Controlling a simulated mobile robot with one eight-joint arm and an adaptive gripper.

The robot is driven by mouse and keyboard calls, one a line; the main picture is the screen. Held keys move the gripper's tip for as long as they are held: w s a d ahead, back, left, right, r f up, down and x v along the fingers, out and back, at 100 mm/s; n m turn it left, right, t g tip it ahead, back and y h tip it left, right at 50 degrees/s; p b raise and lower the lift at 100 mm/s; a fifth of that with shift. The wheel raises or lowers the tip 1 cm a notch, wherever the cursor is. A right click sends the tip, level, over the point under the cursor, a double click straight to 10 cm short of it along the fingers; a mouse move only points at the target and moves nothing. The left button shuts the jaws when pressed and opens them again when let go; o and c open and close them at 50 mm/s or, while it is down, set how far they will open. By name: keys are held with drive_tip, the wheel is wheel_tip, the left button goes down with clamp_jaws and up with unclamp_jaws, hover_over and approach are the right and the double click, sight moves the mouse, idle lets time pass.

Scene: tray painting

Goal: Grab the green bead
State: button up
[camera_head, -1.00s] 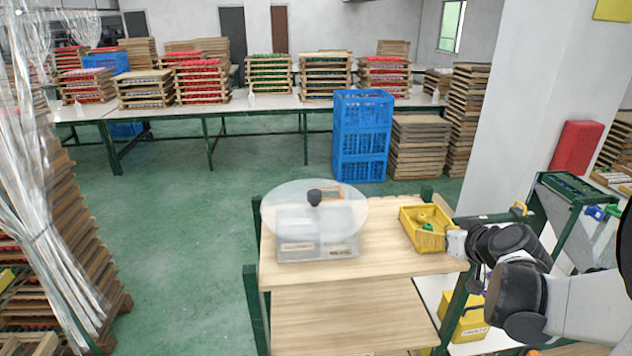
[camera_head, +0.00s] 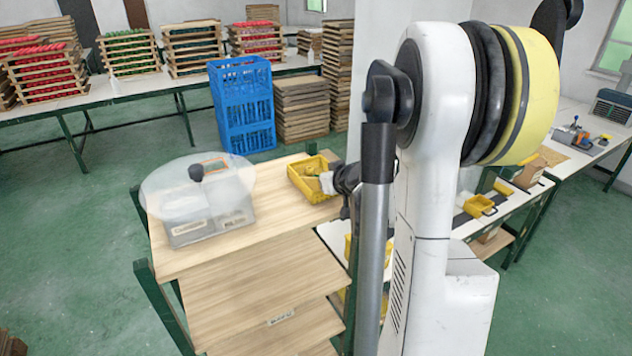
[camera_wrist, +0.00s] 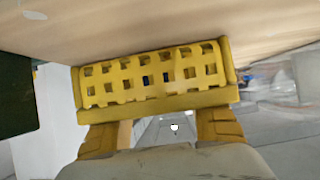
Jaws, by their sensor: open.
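A yellow basket (camera_head: 297,183) stands on the right part of the wooden table top in the head view. Small items lie inside it, but I cannot make out a green bead for certain now. My gripper (camera_head: 326,183) is at the basket's right side, partly hidden by my own arm. In the wrist view, the basket's slotted yellow wall (camera_wrist: 150,78) lies just beyond my gripper (camera_wrist: 160,128). Its two yellowish fingers are apart with nothing seen between them. The inside of the basket is hidden in the wrist view.
Blue crates (camera_head: 245,110) and stacked wooden trays (camera_head: 302,108) stand behind.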

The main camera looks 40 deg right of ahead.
drive_tip(key=c, duration=0.9)
drive_tip(key=shift+r, duration=0.15)
